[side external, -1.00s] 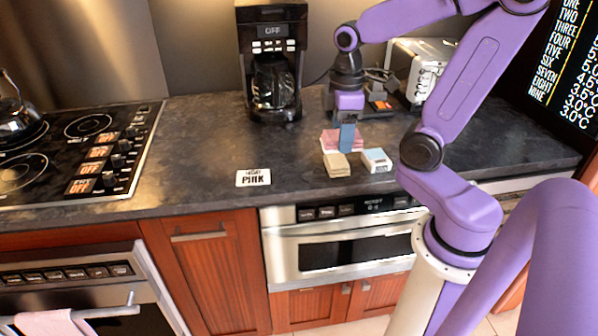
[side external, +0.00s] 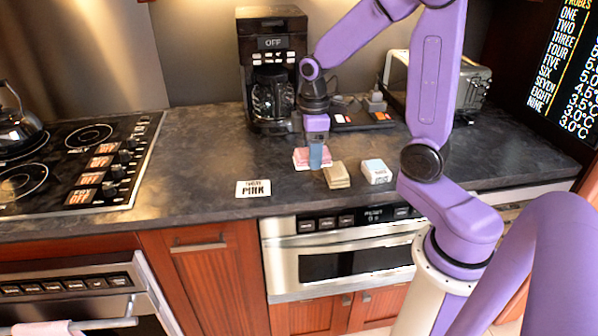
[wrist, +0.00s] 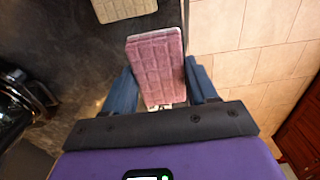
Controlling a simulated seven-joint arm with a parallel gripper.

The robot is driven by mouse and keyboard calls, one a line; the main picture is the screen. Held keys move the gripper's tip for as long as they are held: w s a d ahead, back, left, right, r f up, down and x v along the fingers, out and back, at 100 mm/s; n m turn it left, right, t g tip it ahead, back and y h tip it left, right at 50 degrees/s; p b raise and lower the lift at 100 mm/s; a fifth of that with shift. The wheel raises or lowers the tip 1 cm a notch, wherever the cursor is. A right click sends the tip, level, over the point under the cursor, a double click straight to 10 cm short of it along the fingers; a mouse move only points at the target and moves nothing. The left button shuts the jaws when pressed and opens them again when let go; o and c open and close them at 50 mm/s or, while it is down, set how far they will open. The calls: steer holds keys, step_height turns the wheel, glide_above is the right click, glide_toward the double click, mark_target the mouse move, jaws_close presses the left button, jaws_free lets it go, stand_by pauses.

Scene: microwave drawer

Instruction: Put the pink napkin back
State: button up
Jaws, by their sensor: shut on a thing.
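The pink napkin (side external: 300,157) is a folded block on or just above the dark counter, left of a tan napkin (side external: 337,175). I cannot tell if it touches the counter. My gripper (side external: 316,160) points down at it, its blue fingers hiding part of it. In the wrist view my gripper (wrist: 162,88) is shut on the pink napkin (wrist: 155,62), one finger on each side. A white card reading "PINK" (side external: 253,188) lies on the counter to the left, nearer the front edge.
A white and blue napkin (side external: 376,171) sits right of the tan one. The coffee maker (side external: 270,70) stands behind my gripper, and a toaster (side external: 470,90) is at back right. The stovetop (side external: 75,165) is at left. The counter around the card is clear.

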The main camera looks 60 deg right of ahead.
glide_above(299, 183)
step_height(299, 183, down, 5)
steer(key=shift+s+f, duration=0.1)
steer(key=shift+s, duration=0.05)
steer(key=shift+f, duration=1.6)
steer(key=shift+f, duration=0.2)
steer(key=o, duration=0.9)
steer(key=shift+o, duration=0.2)
steer(key=shift+r, duration=0.1)
step_height(299, 183, up, 11)
steer(key=s+a+r+n, duration=0.2)
steer(key=s+a, duration=0.8)
steer(key=s+a+f+n, duration=0.1)
steer(key=s, duration=1.3)
steer(key=shift+a+f+n, duration=0.2)
steer(key=shift+a+n, duration=0.1)
steer(key=shift+a, duration=0.05)
